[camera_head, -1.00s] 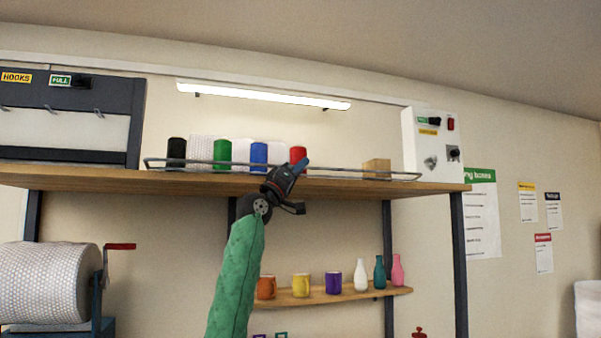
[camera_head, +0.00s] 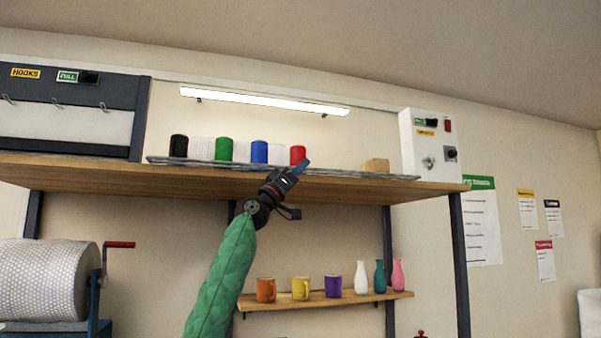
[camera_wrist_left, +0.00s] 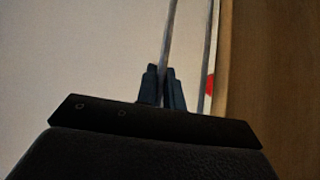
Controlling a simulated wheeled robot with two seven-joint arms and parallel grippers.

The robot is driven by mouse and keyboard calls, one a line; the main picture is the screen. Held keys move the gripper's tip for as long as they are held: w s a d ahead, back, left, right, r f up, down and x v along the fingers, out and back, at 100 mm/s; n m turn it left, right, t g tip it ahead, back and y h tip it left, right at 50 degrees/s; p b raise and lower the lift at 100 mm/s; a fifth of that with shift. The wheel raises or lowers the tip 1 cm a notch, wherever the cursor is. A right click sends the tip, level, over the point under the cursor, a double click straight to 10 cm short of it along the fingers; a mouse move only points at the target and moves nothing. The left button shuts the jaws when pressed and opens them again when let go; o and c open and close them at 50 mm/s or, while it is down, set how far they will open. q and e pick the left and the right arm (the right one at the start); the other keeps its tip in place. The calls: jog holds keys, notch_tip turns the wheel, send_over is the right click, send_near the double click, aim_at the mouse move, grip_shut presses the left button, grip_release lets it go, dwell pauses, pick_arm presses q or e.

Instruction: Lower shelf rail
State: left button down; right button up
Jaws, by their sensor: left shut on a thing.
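The shelf rail (camera_head: 215,163) is a thin grey metal bar along the front edge of the upper wooden shelf (camera_head: 100,178). It lies low, close to the shelf top. My left gripper (camera_head: 303,167) is at the rail right of its middle, in front of the red cylinder (camera_head: 297,153). In the left wrist view the fingers (camera_wrist_left: 164,88) are shut on a thin metal bar of the rail (camera_wrist_left: 172,40), and a second bar (camera_wrist_left: 209,50) runs beside it. My right gripper is in neither view.
Black (camera_head: 179,146), green (camera_head: 224,149) and blue (camera_head: 259,152) cylinders and a small wooden block (camera_head: 375,165) stand behind the rail. A white control box (camera_head: 428,146) is at the shelf's right end. A lower shelf (camera_head: 330,300) holds mugs and bottles.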

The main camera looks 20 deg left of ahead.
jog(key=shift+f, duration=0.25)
pick_arm(q)
jog(key=c, duration=1.5)
grip_release()
